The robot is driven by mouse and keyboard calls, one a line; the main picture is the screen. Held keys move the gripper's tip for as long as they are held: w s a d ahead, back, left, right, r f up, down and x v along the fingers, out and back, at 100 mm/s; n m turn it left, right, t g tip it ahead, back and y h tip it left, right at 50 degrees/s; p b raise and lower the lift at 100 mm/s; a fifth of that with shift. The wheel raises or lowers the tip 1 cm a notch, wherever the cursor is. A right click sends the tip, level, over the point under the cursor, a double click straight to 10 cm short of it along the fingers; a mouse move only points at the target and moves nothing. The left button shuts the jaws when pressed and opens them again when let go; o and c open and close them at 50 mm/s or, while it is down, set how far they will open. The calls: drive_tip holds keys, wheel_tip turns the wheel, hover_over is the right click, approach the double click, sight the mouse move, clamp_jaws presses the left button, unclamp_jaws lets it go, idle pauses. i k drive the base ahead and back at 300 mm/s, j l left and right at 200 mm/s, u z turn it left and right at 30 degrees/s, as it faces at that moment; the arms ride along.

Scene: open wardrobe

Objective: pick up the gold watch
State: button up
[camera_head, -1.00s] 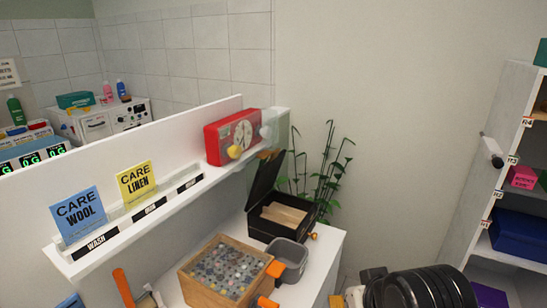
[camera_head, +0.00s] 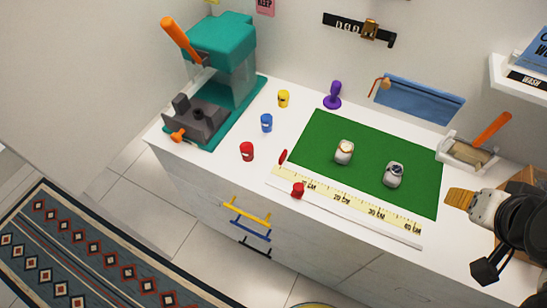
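What looks like the gold watch (camera_head: 344,148) is wrapped around a small pale cushion on the green mat (camera_head: 320,135), left of a second cushion (camera_head: 394,174) with a dark-faced watch. Both stand apart from each other. My gripper (camera_head: 485,209) is at the right edge, right of the mat and well away from both watches.
A yellow ruler strip (camera_head: 345,198) with a red slider runs along the mat's front. A tray (camera_head: 467,152) with an orange-handled tool is right.

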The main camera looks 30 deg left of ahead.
sight(344, 149)
drive_tip(key=u, duration=0.85)
